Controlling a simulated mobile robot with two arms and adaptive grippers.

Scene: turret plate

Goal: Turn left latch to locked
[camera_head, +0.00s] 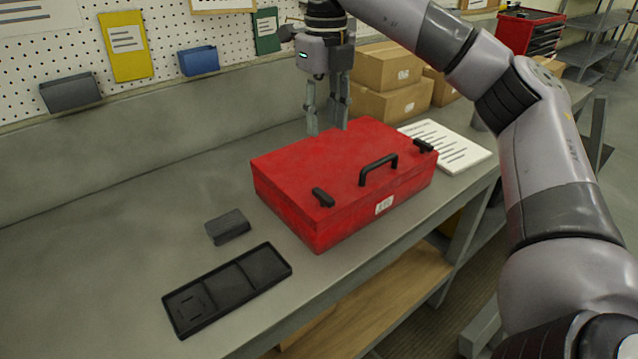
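A red case (300,165) sits closed on the grey workbench. Its left latch (322,197) is a short black piece at the left front corner of the lid. A similar black right latch (422,145) is at the right front corner, with a black handle (378,168) between them. My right gripper (328,128) points down over the case's back edge, well behind the left latch. Its two fingers are apart with nothing visible between them. I cannot tell whether the fingertips touch the case. My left gripper is not in view.
A black compartment tray (228,287) and a dark grey block (228,227) lie left of the case. A printed white sheet (450,146) lies to its right. Cardboard boxes (392,103) stand behind the gripper. The bench's left part is clear.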

